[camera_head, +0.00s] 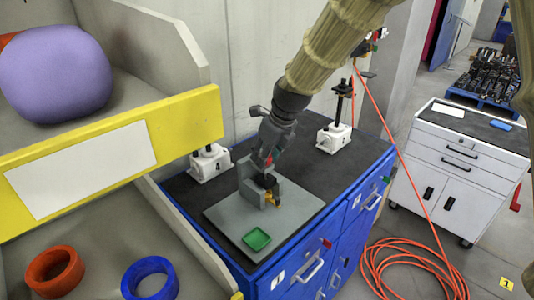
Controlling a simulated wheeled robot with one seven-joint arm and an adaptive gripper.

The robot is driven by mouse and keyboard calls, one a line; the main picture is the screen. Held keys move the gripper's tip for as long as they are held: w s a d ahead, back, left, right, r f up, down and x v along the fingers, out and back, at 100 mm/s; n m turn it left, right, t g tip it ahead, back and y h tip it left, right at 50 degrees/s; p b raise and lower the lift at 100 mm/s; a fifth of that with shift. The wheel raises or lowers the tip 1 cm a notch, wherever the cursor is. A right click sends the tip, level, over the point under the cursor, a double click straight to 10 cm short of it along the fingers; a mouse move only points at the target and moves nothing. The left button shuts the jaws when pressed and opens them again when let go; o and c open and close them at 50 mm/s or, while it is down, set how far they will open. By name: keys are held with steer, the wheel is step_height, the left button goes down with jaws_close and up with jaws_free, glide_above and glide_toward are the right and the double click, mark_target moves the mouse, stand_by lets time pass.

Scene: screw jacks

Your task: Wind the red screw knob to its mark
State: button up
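A small red part, likely the red screw knob (268,159), shows between my gripper's fingers. It is largely hidden, and I see no mark on it. My gripper (264,166) points down over a grey upright fixture (252,194) on a grey plate (224,214). The fingers are around or right beside the red part; I cannot tell whether they touch it or how far they are shut. Below the fingers are a black part (267,181) and a small yellow-orange piece (273,199) by the fixture.
White-based jacks stand behind, one left (210,164), one right (334,138). A yellow-edged shelf (190,119) fills the left. An orange hose (398,150) hangs at right.

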steer(key=shift+s+r, duration=0.3)
steer(key=shift+r, duration=0.05)
steer(key=shift+c, duration=1.4)
steer(key=shift+w+d, duration=0.1)
steer(key=shift+d, duration=0.05)
steer(key=shift+r+n, duration=0.15)
steer(key=shift+n, duration=0.15)
